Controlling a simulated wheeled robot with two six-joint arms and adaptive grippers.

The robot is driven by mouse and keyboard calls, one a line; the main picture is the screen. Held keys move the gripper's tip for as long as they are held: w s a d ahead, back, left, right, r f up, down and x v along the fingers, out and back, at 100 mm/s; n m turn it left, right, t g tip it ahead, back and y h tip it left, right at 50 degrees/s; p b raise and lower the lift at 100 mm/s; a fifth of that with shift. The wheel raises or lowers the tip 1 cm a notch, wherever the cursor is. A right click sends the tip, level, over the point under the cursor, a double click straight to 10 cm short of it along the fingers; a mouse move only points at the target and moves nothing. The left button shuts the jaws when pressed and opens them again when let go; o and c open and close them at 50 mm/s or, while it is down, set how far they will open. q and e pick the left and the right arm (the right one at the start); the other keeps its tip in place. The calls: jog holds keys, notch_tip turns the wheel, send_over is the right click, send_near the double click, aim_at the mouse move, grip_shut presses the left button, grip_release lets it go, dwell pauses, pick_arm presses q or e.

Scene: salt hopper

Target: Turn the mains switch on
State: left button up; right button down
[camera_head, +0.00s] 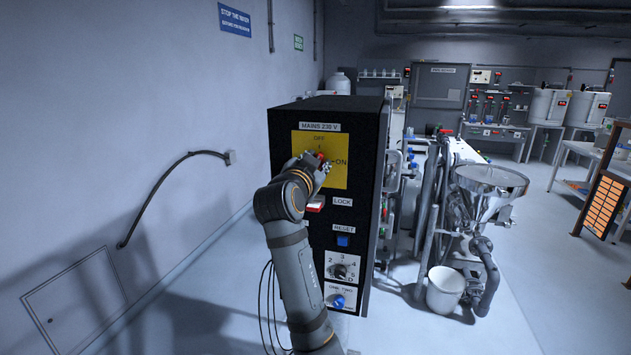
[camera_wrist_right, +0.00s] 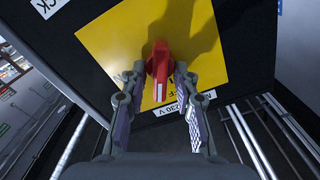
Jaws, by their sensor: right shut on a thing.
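The mains switch is a red handle (camera_head: 321,156) on a yellow plate (camera_head: 337,178) on a tall black cabinet, under a "MAINS 230 V" label. "OFF" is printed at the top of the plate and "ON" at its right. My right gripper (camera_head: 318,165) is at the handle and partly covers it. In the right wrist view the red handle (camera_wrist_right: 160,66) sits between the fingers of my right gripper (camera_wrist_right: 158,88), which is shut on it. Its white-marked end points to the bottom of that view, toward the side with the mains label. My left gripper is out of view.
Below the plate are a red-and-white part (camera_head: 315,204) beside "LOCK", a blue reset button (camera_head: 342,241), a numbered dial (camera_head: 340,271) and a blue knob (camera_head: 338,302). A steel hopper (camera_head: 490,185) and white bucket (camera_head: 445,289) stand right. A wall is left.

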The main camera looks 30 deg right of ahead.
jog(key=m+b, duration=0.2)
jog(key=b, duration=0.1)
jog(key=m+b, duration=0.6)
jog(key=shift+s+d+f, duration=0.1)
jog(key=shift+d+f, duration=0.05)
jog(key=shift+f, duration=0.2)
jog(key=shift+m+b, duration=0.95)
jog(key=shift+m, duration=0.25)
jog(key=shift+r+m+b, duration=0.2)
jog(key=shift+m+b, duration=0.45)
jog(key=shift+m, duration=0.35)
jog(key=shift+r, duration=0.1)
jog(key=c, duration=1.4)
grip_release()
jog(key=shift+o, duration=0.2)
jog(key=shift+w+d+f, duration=0.1)
jog(key=shift+w+f, duration=0.15)
jog(key=shift+s, duration=0.2)
jog(key=v, duration=0.7)
